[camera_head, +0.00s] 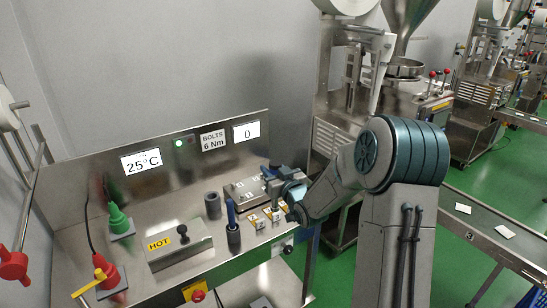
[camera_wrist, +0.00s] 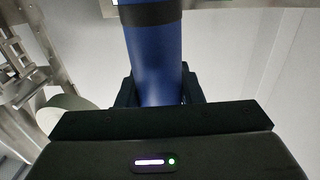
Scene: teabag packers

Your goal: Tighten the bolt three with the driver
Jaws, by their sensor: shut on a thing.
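My gripper (camera_head: 272,178) is over the right part of the bench, shut on a blue cylindrical driver (camera_wrist: 153,60) with a black band. In the wrist view the driver stands between the dark fingers. In the head view a thin shaft seems to reach down from my gripper toward a row of small yellow-marked pieces (camera_head: 253,217). These seem to be the bolt places. I cannot tell which is bolt three, or whether the driver tip touches a bolt. A grey metal block (camera_head: 240,187) lies just behind the row.
A blue-handled tool stands in a dark holder (camera_head: 233,238), with an empty-looking dark cylinder (camera_head: 212,205) behind it. A metal box marked HOT (camera_head: 180,248) is to the left. The back panel has a sign (camera_head: 213,141) reading "BOLTS 6 Nm" and a display (camera_head: 246,132) reading 0.

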